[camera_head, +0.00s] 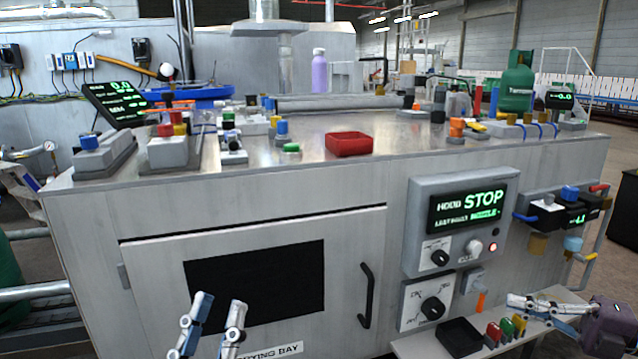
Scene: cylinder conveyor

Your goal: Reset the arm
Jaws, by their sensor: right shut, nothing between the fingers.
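My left gripper (220,302) is in front of the lower cabinet door, at the bottom of the view. Its two fingers point up and stand apart, with nothing between them. My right gripper (514,302) reaches in from the right edge, over the small side shelf (408,346). Its fingers point left and are together, with nothing held.
A metal cabinet bench (300,185) fills the middle, with a red tray (348,144) on top. A control panel (462,225) reads STOP. A black door handle (367,295) sticks out. A black tray (460,337) and coloured pieces (506,330) are on the side shelf.

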